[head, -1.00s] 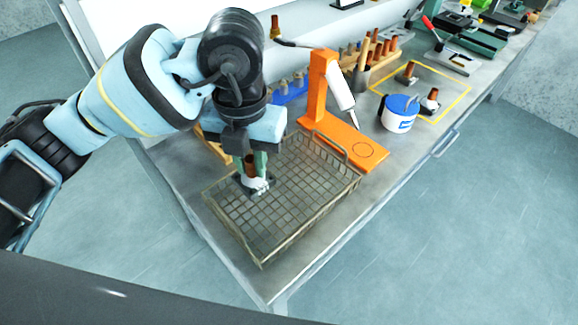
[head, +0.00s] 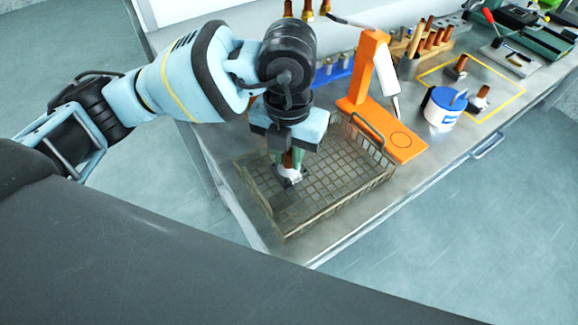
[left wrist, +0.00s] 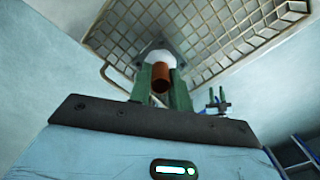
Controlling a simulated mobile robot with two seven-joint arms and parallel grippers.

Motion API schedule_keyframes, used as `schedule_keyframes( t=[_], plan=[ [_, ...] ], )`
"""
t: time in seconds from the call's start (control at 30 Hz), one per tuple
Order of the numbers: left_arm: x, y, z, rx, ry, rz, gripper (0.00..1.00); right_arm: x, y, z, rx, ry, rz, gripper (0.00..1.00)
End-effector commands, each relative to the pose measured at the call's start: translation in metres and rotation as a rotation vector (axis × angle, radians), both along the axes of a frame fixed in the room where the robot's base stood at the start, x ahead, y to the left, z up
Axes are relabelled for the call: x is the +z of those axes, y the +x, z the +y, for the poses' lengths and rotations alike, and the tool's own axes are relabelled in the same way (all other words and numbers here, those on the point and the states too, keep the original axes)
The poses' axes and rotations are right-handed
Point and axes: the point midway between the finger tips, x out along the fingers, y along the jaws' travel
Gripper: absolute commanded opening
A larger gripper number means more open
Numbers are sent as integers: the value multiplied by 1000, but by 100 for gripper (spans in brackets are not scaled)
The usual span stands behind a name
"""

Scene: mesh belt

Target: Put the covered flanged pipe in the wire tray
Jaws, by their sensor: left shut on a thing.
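The covered flanged pipe has a copper-brown tube, a white cover and a dark flange (head: 290,176). It is upright inside the outline of the wire tray (head: 335,211), towards its left part. My left gripper (head: 291,158) points down and is shut on the pipe's brown tube. In the left wrist view the brown tube (left wrist: 160,82) sits between the green fingers, with the white cover and the flange beyond it against the tray mesh (left wrist: 225,30). The flange is at or just above the tray floor; I cannot tell if it touches. My right gripper is not in view.
An orange stand (head: 366,75) is close behind the tray's right side. A white tub with a blue lid (head: 444,107) and two more brown pipe pieces (head: 457,68) are further right, by a yellow outline. Wooden racks stand at the back. The tray's right part is empty.

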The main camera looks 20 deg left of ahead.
Motion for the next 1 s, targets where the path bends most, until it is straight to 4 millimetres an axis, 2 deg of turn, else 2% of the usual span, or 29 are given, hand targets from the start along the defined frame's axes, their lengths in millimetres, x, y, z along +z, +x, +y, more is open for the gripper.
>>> schedule_keyframes(
  t=[0.3, 0.73, 0.77, 0.8, 0.9, 1.0],
  plan=[
    [-43, 0, 0, 1, 1, 2, 0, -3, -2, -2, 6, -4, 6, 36],
    [-50, 0, 0, 0, 1, 1, 0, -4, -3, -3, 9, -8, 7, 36],
    [-50, 0, 0, 0, 1, 2, 21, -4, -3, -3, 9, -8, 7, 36],
    [-50, 0, 0, 0, 1, 1, 26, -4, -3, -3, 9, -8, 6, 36],
    [-50, 0, 0, 0, 1, 1, 39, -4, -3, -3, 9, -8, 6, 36],
    [-50, 0, 0, 0, 1, 1, 41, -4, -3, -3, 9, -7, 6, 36]
  ],
)
